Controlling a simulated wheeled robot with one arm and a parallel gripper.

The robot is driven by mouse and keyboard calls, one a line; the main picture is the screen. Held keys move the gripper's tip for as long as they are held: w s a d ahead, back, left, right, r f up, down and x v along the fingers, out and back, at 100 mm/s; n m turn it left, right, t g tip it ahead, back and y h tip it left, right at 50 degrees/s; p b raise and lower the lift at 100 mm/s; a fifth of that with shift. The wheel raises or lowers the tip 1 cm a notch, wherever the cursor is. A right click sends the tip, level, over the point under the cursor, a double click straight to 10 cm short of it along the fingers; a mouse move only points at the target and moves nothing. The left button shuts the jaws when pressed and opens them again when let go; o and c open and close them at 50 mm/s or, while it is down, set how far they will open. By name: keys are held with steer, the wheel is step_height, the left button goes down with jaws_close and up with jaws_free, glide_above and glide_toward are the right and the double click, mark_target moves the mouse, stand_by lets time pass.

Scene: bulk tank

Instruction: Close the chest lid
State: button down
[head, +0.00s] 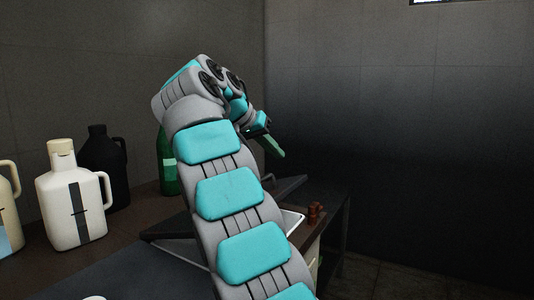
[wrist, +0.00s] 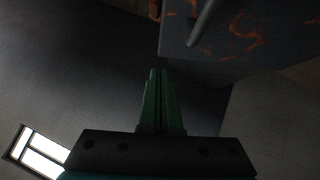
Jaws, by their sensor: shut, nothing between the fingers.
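A dark flat panel (head: 286,188), which looks like the chest lid, shows on both sides of my arm above the counter. It seems raised at a slant, with a pale rim (head: 293,221) below it. My arm hides most of the panel and the chest. My gripper (head: 279,151) is above and beyond the panel, apart from it, with its green fingers pointing down to the right. In the wrist view the fingers (wrist: 157,73) are together and empty. A dark grey surface with orange marks (wrist: 235,48) and a grey bar (wrist: 204,22) lies past the fingertips; I cannot tell whether it is the lid.
A white jug (head: 75,205), a black jug (head: 103,165) and a green bottle (head: 167,170) stand on the dark counter to the left. Small reddish-brown items (head: 315,213) sit right of the pale rim. The room right of the counter looks open.

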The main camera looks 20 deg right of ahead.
steer(key=shift+x, duration=1.1)
steer(key=shift+b+x, duration=0.55)
steer(key=shift+x, duration=0.45)
steer(key=shift+s+d+f+b, duration=0.15)
steer(key=shift+s+f+b, duration=0.15)
steer(key=shift+f, duration=0.55)
steer(key=shift+s+d+f+b, duration=0.2)
steer(key=shift+s+f, duration=0.1)
steer(key=shift+f, duration=0.6)
